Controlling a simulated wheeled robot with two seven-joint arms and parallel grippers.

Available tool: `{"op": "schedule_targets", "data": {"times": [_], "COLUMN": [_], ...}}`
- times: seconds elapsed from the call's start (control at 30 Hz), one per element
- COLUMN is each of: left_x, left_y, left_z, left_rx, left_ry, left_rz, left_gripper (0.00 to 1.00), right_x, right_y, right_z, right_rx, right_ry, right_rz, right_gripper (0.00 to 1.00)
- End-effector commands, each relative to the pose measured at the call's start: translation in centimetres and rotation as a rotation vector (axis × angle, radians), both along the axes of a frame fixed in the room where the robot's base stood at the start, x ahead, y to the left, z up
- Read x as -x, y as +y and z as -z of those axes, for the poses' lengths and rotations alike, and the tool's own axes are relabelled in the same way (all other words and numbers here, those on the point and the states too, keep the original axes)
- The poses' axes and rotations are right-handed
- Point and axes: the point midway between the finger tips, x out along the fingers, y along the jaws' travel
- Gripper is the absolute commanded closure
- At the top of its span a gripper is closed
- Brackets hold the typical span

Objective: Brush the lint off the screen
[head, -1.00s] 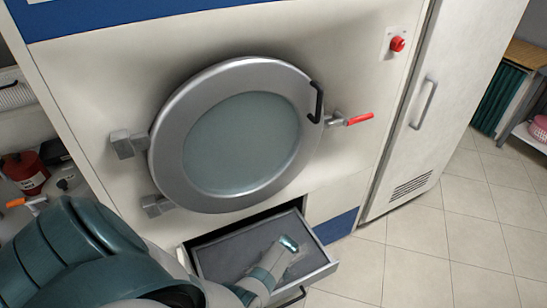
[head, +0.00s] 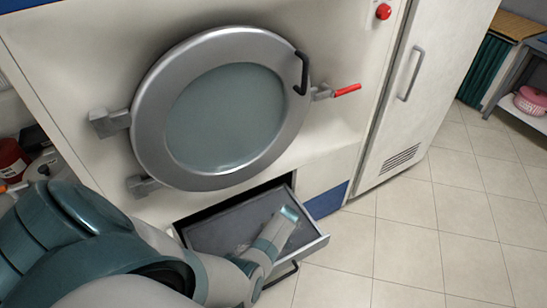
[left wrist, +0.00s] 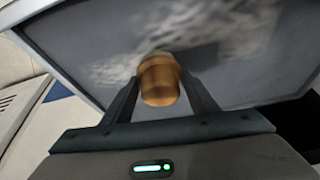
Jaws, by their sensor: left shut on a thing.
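The lint screen (head: 228,222) is a dark grey panel in the pulled-out drawer under the round machine door. Pale lint (left wrist: 222,32) lies in patches on it in the left wrist view, with darker areas between. My left gripper (head: 287,216) is over the right part of the drawer. In the left wrist view its fingers are shut on a rounded orange-brown wooden handle (left wrist: 160,82), which looks like the brush. The brush's bristles are hidden, so I cannot tell whether they touch the screen. My right gripper is not in view.
The drawer's front wall (head: 300,249) and handle (head: 281,276) stick out over the tiled floor. The round door (head: 222,112) is shut above, with a red-gripped lever (head: 347,90). A tall cabinet (head: 412,95) stands to the right. Tiled floor (head: 420,230) is clear at right.

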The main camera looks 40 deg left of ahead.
Motion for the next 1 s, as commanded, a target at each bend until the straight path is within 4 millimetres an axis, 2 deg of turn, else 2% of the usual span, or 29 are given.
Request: {"op": "schedule_targets", "data": {"times": [0.27, 0.7, 1.0], "left_x": [-0.2, -2.9, -3.4], "left_y": [-0.1, -1.2, -1.4], "left_z": [0.0, 0.0, -0.3], "left_rx": [0.001, 0.001, 0.0], "left_ry": [0.0, -0.002, 0.0], "left_rz": [0.0, 0.0, 0.0], "left_gripper": [0.75, 0.75, 0.75], "right_x": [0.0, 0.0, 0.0], "right_y": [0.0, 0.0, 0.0], "right_z": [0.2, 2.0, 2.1], "right_rx": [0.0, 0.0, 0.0], "right_ry": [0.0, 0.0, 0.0], "right_rz": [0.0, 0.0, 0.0], "right_gripper": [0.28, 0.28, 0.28]}}
